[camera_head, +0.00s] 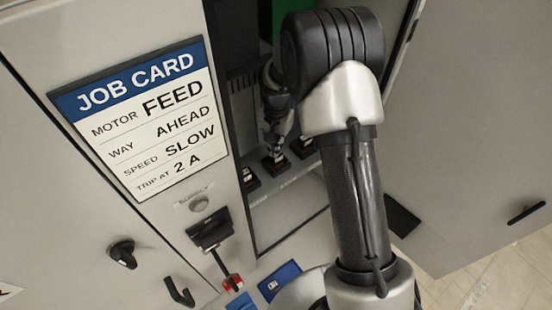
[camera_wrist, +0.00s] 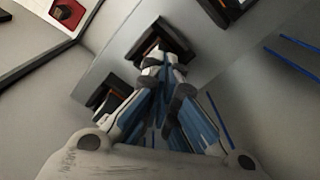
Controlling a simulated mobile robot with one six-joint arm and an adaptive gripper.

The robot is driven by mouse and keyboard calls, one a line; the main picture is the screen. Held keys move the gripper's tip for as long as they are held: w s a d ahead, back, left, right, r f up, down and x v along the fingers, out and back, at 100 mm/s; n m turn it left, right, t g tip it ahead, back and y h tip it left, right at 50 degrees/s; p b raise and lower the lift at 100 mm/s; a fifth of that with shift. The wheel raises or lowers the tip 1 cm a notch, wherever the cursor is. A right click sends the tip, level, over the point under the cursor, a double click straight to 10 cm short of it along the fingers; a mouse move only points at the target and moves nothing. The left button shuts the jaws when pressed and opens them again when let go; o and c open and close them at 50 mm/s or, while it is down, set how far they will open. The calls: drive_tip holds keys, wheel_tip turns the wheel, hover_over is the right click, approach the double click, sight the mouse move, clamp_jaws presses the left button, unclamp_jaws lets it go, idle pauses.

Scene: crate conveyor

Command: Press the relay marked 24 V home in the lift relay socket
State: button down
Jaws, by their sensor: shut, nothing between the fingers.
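My gripper (camera_head: 276,148) reaches into the open cabinet, and its fingers are closed together with nothing between them. In the wrist view the fingertips (camera_wrist: 163,56) overlap the middle one of three dark socket-like pieces (camera_wrist: 182,48). I cannot tell whether they touch it. That piece has an orange-brown strip and is partly hidden by the fingers. Another dark piece (camera_wrist: 108,92) lies to the left and a third (camera_wrist: 226,8) at the top right. In the head view the row shows as small black blocks, one (camera_head: 249,182) at the left and one (camera_head: 303,147) at the right. No 24 V mark is readable.
A job card (camera_head: 150,120) reading FEED, AHEAD, SLOW, 2 A is on the left panel. A black switch (camera_head: 210,230) and handles (camera_head: 122,254) sit below it. The open door (camera_head: 470,130) stands at the right. Blue items (camera_head: 280,280) lie at the bottom.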

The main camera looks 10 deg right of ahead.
drive_tip(key=shift+f+b, duration=0.3)
drive_tip(key=shift+f, duration=0.15)
drive_tip(key=shift+r, duration=0.1)
idle(0.4)
drive_tip(key=shift+r+p, duration=1.85)
drive_tip(key=shift+r, duration=1.1)
